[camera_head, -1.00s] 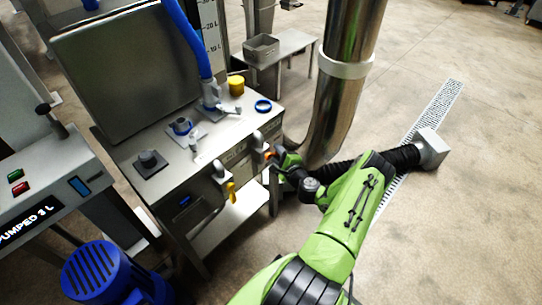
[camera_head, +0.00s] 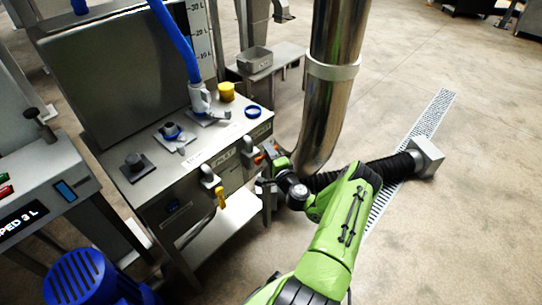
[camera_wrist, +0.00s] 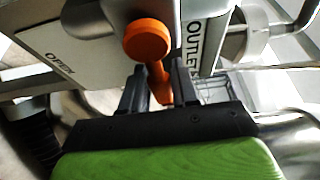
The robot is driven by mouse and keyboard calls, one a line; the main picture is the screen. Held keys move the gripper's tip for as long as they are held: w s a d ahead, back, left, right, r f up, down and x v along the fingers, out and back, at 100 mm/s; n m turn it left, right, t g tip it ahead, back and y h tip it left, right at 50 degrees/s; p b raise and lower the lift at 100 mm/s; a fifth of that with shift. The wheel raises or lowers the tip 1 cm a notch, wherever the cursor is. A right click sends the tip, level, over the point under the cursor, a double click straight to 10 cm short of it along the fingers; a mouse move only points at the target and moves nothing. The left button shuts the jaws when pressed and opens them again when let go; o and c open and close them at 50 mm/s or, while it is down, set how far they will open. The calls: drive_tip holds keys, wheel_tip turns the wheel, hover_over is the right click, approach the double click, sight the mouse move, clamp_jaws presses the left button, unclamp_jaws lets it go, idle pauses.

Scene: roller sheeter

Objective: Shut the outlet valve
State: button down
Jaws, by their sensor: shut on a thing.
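The outlet valve has an orange handle with a round orange hub (camera_wrist: 147,41), beside a plate lettered OUTLET (camera_wrist: 194,42). The lever runs from the hub down between my two black fingers. My gripper (camera_wrist: 160,76) is shut on this lever, with a finger on either side of it. The word OPEN (camera_wrist: 61,63) stands on a plate left of the hub in the wrist view. In the head view the orange handle (camera_head: 259,159) shows small at the right end of the machine's front, and my gripper (camera_head: 270,161) reaches it from the right, its fingers partly hidden.
A yellow-handled valve (camera_head: 221,197) hangs on the same front, left of the orange one. A blue hose (camera_head: 176,38) meets a fitting on the machine top. A thick steel pipe (camera_head: 335,90) stands close behind my arm. Open floor lies at the right, with a drain grate (camera_head: 432,115).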

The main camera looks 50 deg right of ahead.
drive_tip(key=c, duration=0.9)
unclamp_jaws()
drive_tip(key=shift+c, duration=0.2)
drive_tip(key=p+v, duration=0.4)
drive_tip(key=v, duration=1.2)
drive_tip(key=shift+w, duration=0.15)
